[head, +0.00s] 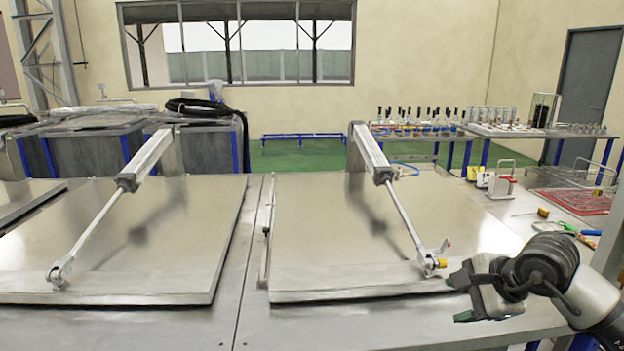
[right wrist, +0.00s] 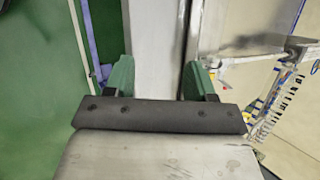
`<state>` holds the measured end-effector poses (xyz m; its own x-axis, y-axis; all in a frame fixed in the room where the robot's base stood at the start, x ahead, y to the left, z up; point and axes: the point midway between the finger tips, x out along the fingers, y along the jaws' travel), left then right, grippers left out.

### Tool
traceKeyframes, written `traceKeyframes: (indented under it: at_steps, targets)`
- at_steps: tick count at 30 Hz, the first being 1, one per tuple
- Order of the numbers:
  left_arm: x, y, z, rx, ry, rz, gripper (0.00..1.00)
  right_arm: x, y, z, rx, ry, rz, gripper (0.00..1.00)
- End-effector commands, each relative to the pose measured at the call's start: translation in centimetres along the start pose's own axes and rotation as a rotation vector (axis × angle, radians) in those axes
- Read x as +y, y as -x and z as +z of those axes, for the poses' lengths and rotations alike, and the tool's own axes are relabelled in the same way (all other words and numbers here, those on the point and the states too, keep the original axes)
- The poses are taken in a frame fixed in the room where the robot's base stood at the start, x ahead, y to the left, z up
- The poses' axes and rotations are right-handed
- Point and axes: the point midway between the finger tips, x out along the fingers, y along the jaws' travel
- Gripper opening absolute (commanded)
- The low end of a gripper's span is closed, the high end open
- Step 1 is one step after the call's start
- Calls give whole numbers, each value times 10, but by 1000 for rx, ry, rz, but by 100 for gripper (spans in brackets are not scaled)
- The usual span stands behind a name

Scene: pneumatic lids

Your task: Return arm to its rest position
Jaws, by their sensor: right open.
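My right gripper (head: 458,299) is at the lower right of the head view, beside the front right corner of the right metal lid (head: 310,235). Its green fingers are apart with nothing held; they also show in the right wrist view (right wrist: 158,78), over a strip of bare metal. The right lid's pneumatic cylinder (head: 368,155) runs down to a rod end with a yellow fitting (head: 440,263), just left of the gripper and apart from it. Both lids lie flat. The left lid (head: 130,225) has its own cylinder (head: 148,158). My left gripper is not in view.
The metal worktop (head: 253,255) runs along the front. At right are a screwdriver (head: 541,212), small devices (head: 502,187) and a red rack (head: 578,202). A back table (head: 440,133) holds many small parts.

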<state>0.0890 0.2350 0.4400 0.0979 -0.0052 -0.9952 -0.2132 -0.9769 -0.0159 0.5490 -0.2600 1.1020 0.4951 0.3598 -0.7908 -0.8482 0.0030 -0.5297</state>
Motion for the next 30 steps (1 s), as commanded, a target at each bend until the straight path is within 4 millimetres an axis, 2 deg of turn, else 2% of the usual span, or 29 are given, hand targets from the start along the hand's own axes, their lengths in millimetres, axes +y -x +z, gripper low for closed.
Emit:
traceKeyframes:
  at_steps: [3,8,12,15,17,20,23,26,27,29,30]
  targets:
    - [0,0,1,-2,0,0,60,10,-15,35,-178,-60,-16,55]
    - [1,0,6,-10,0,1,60,25,-25,92,-492,-221,-37,55]
    - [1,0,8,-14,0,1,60,36,-16,147,-876,-519,-42,55]
    - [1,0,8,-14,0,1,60,35,3,168,-1179,-854,-39,55]
    - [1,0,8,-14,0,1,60,33,13,168,-1338,-1083,-37,55]
    - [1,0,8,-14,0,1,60,31,22,147,-1558,-1503,-39,55]
    - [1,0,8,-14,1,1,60,40,15,110,-1708,-1967,-59,55]
    - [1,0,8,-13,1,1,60,69,-4,68,-1770,-2466,-115,55]
    - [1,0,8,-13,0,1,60,86,-15,51,1693,2564,146,55]
    - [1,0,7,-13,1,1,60,119,-32,30,1407,2447,183,55]
    - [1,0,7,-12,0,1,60,144,-42,20,1231,2367,210,55]
